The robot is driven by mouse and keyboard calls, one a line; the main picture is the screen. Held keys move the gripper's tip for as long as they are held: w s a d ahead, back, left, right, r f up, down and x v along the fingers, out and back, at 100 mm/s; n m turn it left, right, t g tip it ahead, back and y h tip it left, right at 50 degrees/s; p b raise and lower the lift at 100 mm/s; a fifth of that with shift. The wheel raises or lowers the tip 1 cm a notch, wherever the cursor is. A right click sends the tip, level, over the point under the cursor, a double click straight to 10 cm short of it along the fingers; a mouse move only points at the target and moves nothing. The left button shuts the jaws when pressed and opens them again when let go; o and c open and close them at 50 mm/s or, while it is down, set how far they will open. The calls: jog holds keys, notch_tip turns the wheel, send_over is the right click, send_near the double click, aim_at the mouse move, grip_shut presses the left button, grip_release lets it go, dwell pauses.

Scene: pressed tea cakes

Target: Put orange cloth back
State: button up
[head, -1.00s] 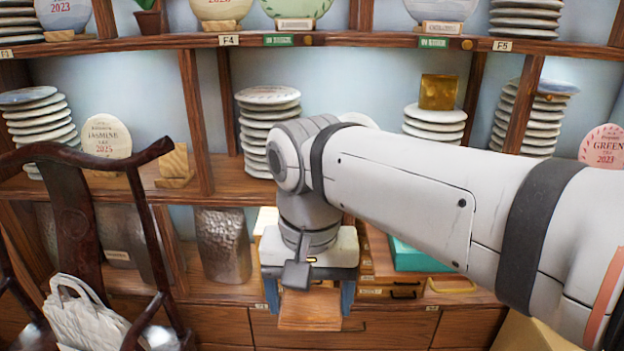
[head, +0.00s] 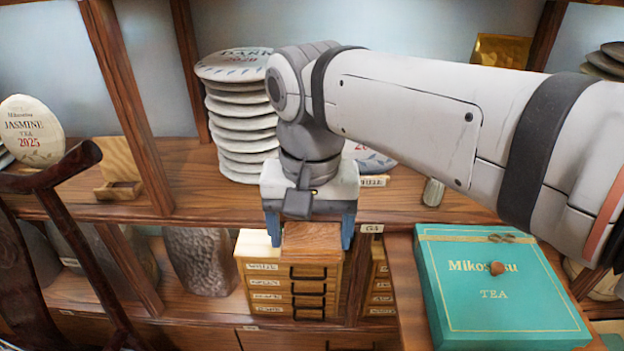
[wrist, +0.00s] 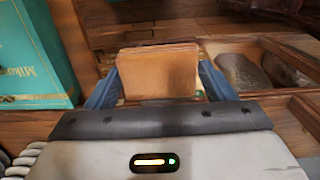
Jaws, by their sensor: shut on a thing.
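My gripper (head: 312,236) is shut on an orange-brown, flat rectangular piece (head: 311,238), which I take for the folded orange cloth. In the wrist view the piece (wrist: 160,72) sits between the two blue fingers, with layered edges along its top. The gripper points down in front of the shelf. In the head view the held piece overlaps the top of a small wooden drawer chest (head: 290,285); I cannot tell whether they touch.
A teal tea box (head: 500,290) lies at the right. A stack of pale tea cakes (head: 238,130) stands on the shelf behind my gripper. A dark grey textured jar (head: 198,262) is left of the chest. A dark chair (head: 60,220) stands at the far left.

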jog(key=w, duration=0.6)
jog(key=w+f, duration=0.1)
jog(key=w, duration=0.6)
jog(key=w+f+p, duration=0.1)
jog(key=w, duration=0.5)
jog(key=shift+w+d, duration=0.2)
jog(key=shift+d, duration=0.2)
jog(key=shift+s+f, duration=0.1)
jog(key=shift+f, duration=0.45)
jog(key=shift+w+f, duration=0.2)
jog(key=shift+f, duration=1.85)
jog(key=o, duration=0.9)
notch_tip(320, 180, up, 8)
jog(key=shift+f+p, duration=0.1)
jog(key=shift+p, duration=0.25)
